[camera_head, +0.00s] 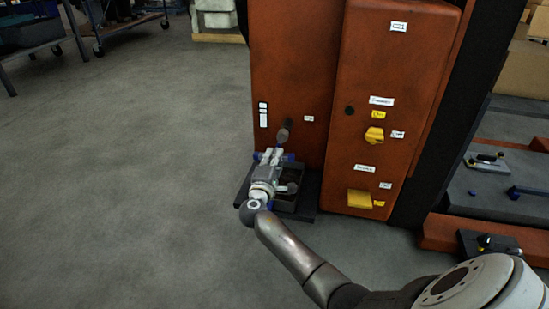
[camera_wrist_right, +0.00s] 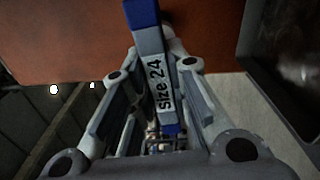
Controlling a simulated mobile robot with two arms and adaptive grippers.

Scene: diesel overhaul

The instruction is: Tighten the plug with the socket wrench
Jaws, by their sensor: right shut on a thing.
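My right gripper (camera_head: 271,158) is in front of the lower left part of the orange cabinet in the head view. In the right wrist view its fingers stand on both sides of the socket wrench (camera_wrist_right: 158,85), a blue and grey bar marked "Size 24", and it is shut on it. Only small blue bits of the wrench show in the head view. A dark grey rounded part (camera_head: 283,135) sits at the orange panel just beyond the gripper; I cannot tell whether it is the plug or the wrench's socket. My left gripper is not in view.
The orange cabinet (camera_head: 300,60) has labels, a yellow knob (camera_head: 374,134) and a yellow block (camera_head: 359,199) on its right part. A dark tray (camera_head: 303,207) lies at its foot below the gripper. At right is a grey bench (camera_head: 509,190) with tools.

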